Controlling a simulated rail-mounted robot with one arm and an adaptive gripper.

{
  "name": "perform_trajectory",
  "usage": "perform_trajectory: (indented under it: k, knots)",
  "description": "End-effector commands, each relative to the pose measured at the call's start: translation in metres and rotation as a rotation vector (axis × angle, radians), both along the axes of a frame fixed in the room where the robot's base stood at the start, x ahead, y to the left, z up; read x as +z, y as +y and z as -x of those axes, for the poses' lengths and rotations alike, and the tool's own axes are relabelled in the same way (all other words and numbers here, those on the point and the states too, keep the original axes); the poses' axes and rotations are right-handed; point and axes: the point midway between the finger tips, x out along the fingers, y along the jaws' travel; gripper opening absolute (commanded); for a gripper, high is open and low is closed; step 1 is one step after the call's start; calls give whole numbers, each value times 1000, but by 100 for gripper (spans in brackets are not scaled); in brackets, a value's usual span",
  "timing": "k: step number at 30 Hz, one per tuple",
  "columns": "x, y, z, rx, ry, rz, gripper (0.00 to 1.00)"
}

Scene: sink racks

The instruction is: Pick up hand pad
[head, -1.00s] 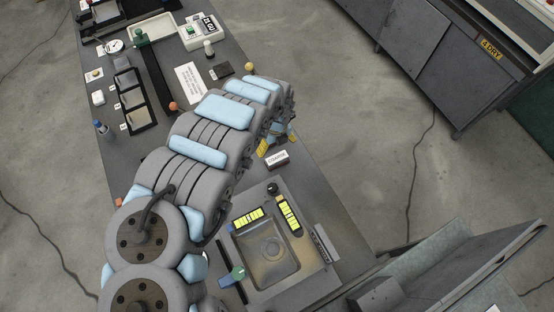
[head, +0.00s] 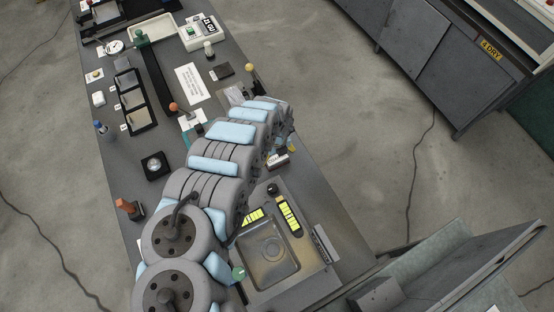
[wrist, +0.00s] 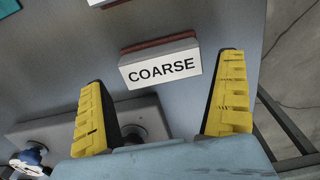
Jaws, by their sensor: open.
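The hand pad, a small block with a white face marked COARSE and a reddish-brown layer along its edge (wrist: 160,66), lies on the grey bench top in the wrist view. In the head view the pad (head: 277,161) shows just past the end of my arm, partly covered by it. My gripper (wrist: 164,73) is open, with yellow ridged fingers on either side of the pad's near side. The pad sits between and a little beyond the fingertips, with gaps on both sides. In the head view the gripper is mostly hidden behind my arm.
The sink basin (head: 268,262) with yellow-marked strips (head: 288,216) and a black knob (head: 272,188) lies near the pad. A lever with an orange ball (head: 173,107) and another with a yellow ball (head: 250,67) stand farther up the bench.

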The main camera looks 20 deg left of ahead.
Motion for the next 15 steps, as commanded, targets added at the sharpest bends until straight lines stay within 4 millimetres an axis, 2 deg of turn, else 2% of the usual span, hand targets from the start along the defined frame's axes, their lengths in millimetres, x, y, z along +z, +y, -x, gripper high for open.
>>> perform_trajectory:
  k: [15]
  knots:
    - [-29,-2,0,1,-1,2,100]
